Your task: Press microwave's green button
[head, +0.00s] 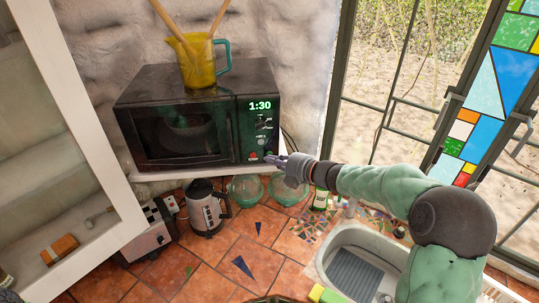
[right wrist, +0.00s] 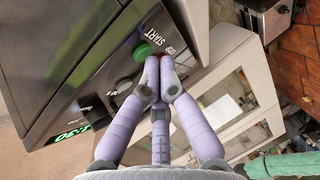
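The black microwave (head: 180,135) stands on a white shelf against the wall, its door shut and its display reading 1:30. In the right wrist view its green button (right wrist: 142,52) sits beside the word START. My right gripper (head: 268,160) is at the lower part of the control panel in the head view. In the right wrist view its lilac fingers (right wrist: 154,82) are together, with nothing seen held between them. The fingertips are right beside the green button, and a bit of red shows behind them. I cannot tell whether they touch the panel. My left gripper is out of view.
A yellow jug (head: 200,65) with wooden utensils stands on the microwave. Below are a kettle (head: 206,210), a toaster (head: 147,238), glass bowls (head: 245,190) and a sink (head: 345,262). An open white cabinet door (head: 100,140) is at left, a window at right.

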